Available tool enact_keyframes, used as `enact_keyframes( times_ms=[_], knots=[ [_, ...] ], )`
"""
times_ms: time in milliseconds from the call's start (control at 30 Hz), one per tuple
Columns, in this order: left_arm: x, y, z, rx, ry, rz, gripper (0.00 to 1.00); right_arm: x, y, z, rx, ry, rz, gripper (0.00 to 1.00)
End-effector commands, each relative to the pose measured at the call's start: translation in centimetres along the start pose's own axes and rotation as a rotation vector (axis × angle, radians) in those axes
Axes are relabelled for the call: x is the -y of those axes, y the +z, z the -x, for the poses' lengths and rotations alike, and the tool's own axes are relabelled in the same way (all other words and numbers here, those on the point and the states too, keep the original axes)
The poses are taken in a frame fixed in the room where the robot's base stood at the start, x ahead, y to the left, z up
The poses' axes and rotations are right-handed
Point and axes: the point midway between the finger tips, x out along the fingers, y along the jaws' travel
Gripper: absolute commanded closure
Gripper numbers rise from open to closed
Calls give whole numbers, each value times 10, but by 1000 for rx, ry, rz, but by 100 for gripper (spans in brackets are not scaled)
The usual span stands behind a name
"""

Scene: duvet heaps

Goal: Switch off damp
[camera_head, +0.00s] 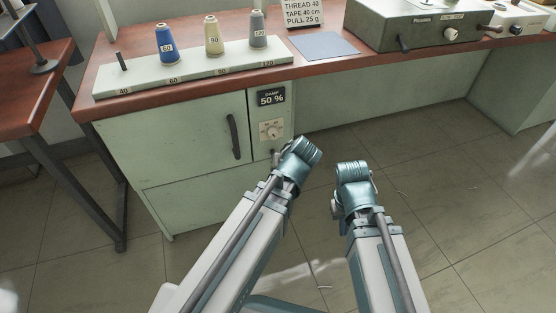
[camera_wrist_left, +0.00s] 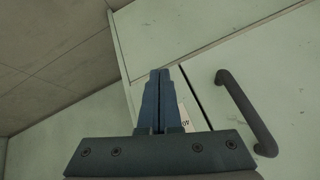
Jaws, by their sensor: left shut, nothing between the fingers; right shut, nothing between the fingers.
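The damp display (camera_head: 271,97) is a dark plate reading "DAMP 50 %" on the green cabinet's front post. Below it is a pale dial plate (camera_head: 271,130) with a round knob. A small dark part lies under the dial, near my left gripper; I cannot tell what it is. My left gripper (camera_head: 304,152) is shut and empty, just right of and below the dial in the head view. In the left wrist view its closed fingers (camera_wrist_left: 160,100) partly hide a pale label (camera_wrist_left: 185,117); contact cannot be told. My right gripper (camera_head: 354,173) is shut and empty, farther right over the floor.
The cabinet door has a dark curved handle (camera_head: 233,136), also in the left wrist view (camera_wrist_left: 245,112). Above, the brown tabletop (camera_head: 180,92) holds a spool rack (camera_head: 190,72), a blue-grey sheet (camera_head: 324,46) and a green machine (camera_head: 415,28). The tiled floor (camera_head: 450,200) at right is open.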

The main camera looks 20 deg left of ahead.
Motion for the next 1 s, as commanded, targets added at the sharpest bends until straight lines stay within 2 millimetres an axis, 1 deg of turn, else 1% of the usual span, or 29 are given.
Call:
enact_keyframes(
  times_ms=[33,100,200,300,433,667,767,833,967,1000],
  knots=[
    [-7,-10,5,-63,-15,21,100,0,0,-1,0,0,0,100],
    [-12,-23,13,-139,-31,55,100,0,0,-1,0,0,0,100],
    [-19,-36,22,-219,-38,90,100,0,0,-1,0,0,0,100],
    [-23,-44,28,-268,-39,110,100,0,0,-1,0,0,0,100],
    [-25,-48,31,-292,-39,119,100,0,0,-1,0,0,0,100],
    [-25,-48,31,-291,-39,120,100,0,0,-1,0,0,0,100],
    [-25,-48,28,-291,-40,120,100,0,0,-3,0,0,0,100],
    [-25,-49,22,-290,-40,121,100,1,0,-7,0,0,0,100],
    [-26,-53,1,-289,-40,123,100,2,-1,-22,-1,-1,1,100],
    [-25,-55,-7,-288,-41,123,100,3,-2,-27,-1,-1,0,100]
  ],
)
